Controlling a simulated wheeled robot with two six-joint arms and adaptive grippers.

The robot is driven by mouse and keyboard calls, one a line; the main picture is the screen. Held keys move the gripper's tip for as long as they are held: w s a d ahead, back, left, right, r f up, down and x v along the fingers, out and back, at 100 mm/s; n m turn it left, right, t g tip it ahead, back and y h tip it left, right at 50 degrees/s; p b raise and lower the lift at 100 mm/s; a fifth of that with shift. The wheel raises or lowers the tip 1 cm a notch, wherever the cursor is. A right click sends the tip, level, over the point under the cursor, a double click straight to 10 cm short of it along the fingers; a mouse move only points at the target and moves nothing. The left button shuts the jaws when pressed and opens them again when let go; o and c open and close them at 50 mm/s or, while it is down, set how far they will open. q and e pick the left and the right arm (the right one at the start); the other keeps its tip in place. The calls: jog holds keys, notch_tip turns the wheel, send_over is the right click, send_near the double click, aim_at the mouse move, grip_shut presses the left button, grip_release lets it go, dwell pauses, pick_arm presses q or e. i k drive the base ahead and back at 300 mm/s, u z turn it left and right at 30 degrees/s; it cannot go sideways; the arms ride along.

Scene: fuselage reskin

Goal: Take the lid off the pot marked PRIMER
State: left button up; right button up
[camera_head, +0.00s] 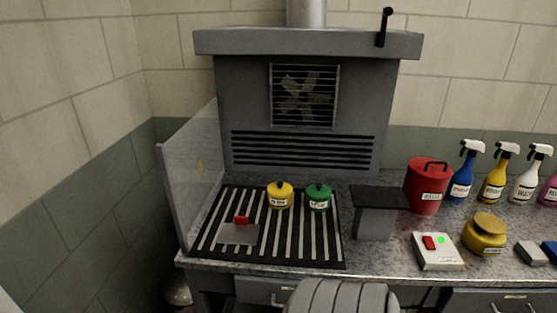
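A small yellow pot (281,189) with a dark knob on its lid stands on the slatted black mat. A small green pot (319,191) with a dark knob stands just right of it, apart from it. Each has a white label too small to read surely, so I cannot tell which is marked PRIMER. Both lids appear to be on. A wider yellow pot (480,241) with a dull yellow top and a label stands at the right of the bench. Neither of my grippers is in view.
A grey plate with a red handle (240,220) lies on the slatted mat (322,255). A clear panel (190,180) bounds the left. A dark-topped stand (380,197), red bin (421,178), switch box (438,257) and several spray bottles (461,178) stand right.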

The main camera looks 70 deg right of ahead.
aim_at(277, 190)
jog(key=z, duration=0.8)
jog(key=i, duration=0.95)
jog(key=z, duration=0.85)
